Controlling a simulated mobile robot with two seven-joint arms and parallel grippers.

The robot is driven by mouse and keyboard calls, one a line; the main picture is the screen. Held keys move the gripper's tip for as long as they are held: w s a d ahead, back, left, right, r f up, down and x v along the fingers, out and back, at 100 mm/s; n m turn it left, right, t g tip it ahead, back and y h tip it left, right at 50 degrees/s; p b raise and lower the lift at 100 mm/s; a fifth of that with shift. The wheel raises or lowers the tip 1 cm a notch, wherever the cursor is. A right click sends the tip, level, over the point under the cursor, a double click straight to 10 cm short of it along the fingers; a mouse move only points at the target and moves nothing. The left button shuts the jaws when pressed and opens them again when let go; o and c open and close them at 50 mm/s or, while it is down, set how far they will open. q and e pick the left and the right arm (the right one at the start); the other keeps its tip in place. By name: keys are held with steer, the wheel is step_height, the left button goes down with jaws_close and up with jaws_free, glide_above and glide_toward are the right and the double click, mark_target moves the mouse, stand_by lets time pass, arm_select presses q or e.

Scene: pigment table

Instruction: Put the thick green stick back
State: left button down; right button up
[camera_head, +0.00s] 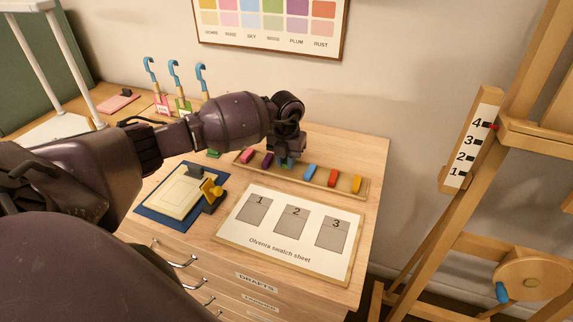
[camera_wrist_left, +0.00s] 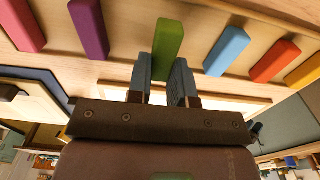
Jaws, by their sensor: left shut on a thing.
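The thick green stick (camera_wrist_left: 168,38) is in the left wrist view, between my left gripper's fingers (camera_wrist_left: 161,78), which are shut on it. It is in line with the other colored sticks. In the head view my left gripper (camera_head: 286,163) is low over the wooden tray (camera_head: 294,179), between the purple stick (camera_head: 267,160) and the blue stick (camera_head: 309,172). There the gripper largely hides the green stick. Whether the stick touches the tray floor is unclear. My right gripper is not in view.
A pink stick (camera_head: 247,156), a red-orange stick (camera_head: 333,178) and a yellow stick (camera_head: 356,184) also lie in the tray. The swatch sheet (camera_head: 290,244) lies in front. A yellow-handled stamp (camera_head: 211,190) stands left of it. Blue-hooked tools (camera_head: 173,72) stand at the back left.

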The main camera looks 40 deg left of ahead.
arm_select(q)
steer(key=shift+f, duration=0.85)
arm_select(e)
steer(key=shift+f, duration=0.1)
arm_select(q)
steer(key=shift+f, duration=0.15)
steer(key=c, duration=1)
jaws_free()
steer(key=shift+c, duration=0.2)
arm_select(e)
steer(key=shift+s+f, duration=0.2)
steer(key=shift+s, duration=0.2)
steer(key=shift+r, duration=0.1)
